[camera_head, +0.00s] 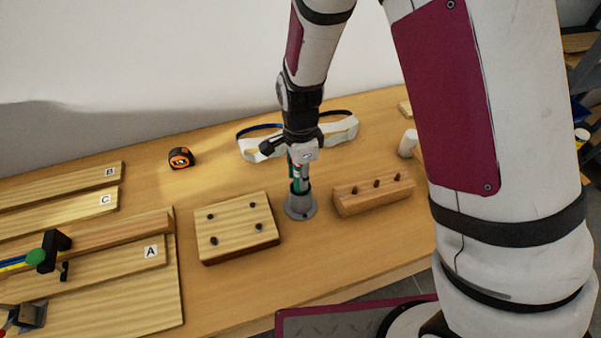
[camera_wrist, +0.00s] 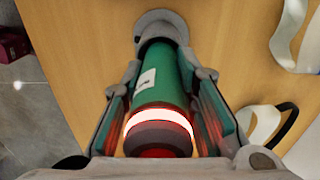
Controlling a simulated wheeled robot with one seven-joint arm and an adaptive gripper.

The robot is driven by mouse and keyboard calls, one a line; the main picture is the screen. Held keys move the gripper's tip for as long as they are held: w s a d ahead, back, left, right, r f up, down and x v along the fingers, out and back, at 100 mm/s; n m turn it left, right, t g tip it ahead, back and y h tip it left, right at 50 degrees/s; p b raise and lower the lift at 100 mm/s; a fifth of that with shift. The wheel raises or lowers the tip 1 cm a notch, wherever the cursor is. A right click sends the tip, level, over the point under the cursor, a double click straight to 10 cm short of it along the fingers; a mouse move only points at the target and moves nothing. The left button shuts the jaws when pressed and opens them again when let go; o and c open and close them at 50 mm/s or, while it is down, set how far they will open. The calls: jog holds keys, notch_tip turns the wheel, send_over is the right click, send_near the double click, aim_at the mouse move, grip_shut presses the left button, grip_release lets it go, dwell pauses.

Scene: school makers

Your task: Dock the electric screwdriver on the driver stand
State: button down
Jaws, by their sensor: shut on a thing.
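The electric screwdriver (camera_head: 296,181) is green and upright in the head view, with its lower end at or in the grey driver stand (camera_head: 300,209). My gripper (camera_head: 293,158) is above the stand and shut on the screwdriver's upper part. In the wrist view the green screwdriver body (camera_wrist: 168,82) lies between the two fingers of my gripper (camera_wrist: 165,105). The grey stand (camera_wrist: 155,18) shows at its far end. How deep the tip sits in the stand is hidden.
A block with several dark pegs (camera_head: 235,228) lies left of the stand, and a wooden block with three pegs (camera_head: 375,192) lies right. Safety goggles (camera_head: 343,128) lie behind. A tape measure (camera_head: 180,158) and labelled boards (camera_head: 120,262) are further left.

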jog(key=shift+f, duration=0.55)
jog(key=c, duration=1.6)
grip_release()
jog(key=shift+o, duration=0.2)
jog(key=shift+r+p, duration=2.6)
jog(key=shift+r, duration=2.9)
